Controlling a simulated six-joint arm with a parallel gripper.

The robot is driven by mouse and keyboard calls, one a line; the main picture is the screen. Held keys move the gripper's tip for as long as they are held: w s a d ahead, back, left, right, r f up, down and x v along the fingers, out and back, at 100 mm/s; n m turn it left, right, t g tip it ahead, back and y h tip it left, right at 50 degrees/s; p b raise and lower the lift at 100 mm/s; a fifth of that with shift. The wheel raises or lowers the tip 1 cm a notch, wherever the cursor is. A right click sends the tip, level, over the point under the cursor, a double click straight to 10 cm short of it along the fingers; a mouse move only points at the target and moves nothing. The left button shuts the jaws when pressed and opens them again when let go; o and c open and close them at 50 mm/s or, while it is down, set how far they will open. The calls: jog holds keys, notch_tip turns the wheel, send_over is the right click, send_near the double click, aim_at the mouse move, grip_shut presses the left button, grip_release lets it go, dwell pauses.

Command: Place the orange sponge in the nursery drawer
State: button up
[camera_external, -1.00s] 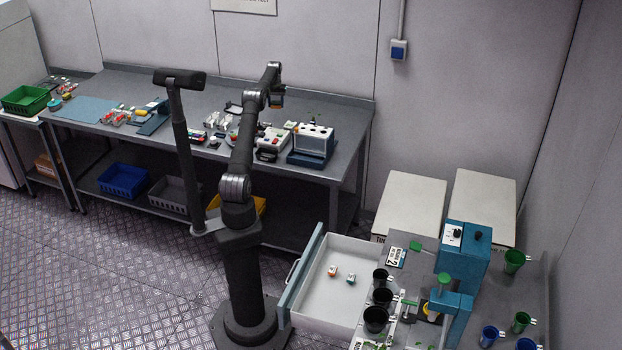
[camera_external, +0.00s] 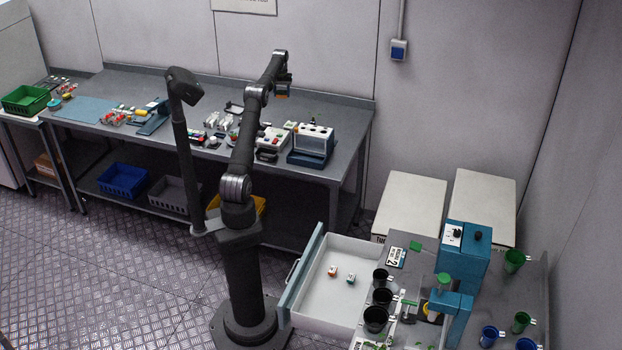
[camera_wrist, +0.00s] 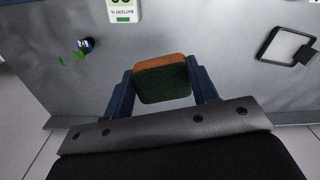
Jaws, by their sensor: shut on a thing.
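The sponge (camera_wrist: 162,82) is held between the two blue fingers of my gripper (camera_wrist: 162,88) in the wrist view. It has an orange layer on one side and a dark green layer on the other. In the external view my gripper (camera_external: 282,92) is raised above the back bench, and a small orange patch shows at its tip. The drawer (camera_external: 345,262) is pulled open at the lower right. It has white inner walls and a blue-grey front. Two small items, one orange and white (camera_external: 332,271) and one green and white (camera_external: 351,278), lie inside it.
Black pots (camera_external: 375,318) and a blue device (camera_external: 462,258) stand beside the open drawer. The drawer floor is mostly clear.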

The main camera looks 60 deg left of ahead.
jog(key=w+d+m, duration=0.2)
jog(key=w+d, duration=0.5)
jog(key=d, duration=0.6)
jog(key=w+d+m, duration=0.3)
jog(key=w+d, duration=0.5)
jog(key=d, duration=0.5)
jog(key=w+d+m, duration=0.2)
jog(key=w+d, duration=0.5)
jog(key=d, duration=0.5)
jog(key=s+d+m, duration=0.2)
jog(key=d+m, duration=0.2)
jog(key=d, duration=1.6)
jog(key=s+d+m, duration=0.2)
jog(key=d+m, duration=0.1)
jog(key=d, duration=1.7)
jog(key=s+d+m, duration=0.2)
jog(key=s+d, duration=0.2)
jog(key=d, duration=0.3)
jog(key=s+d+m, duration=0.1)
jog(key=s+d, duration=0.4)
jog(key=d, duration=0.3)
jog(key=m, duration=0.8)
send_over(332, 318)
notch_tip(332, 318, down, 32)
jog(key=shift+f, duration=0.1)
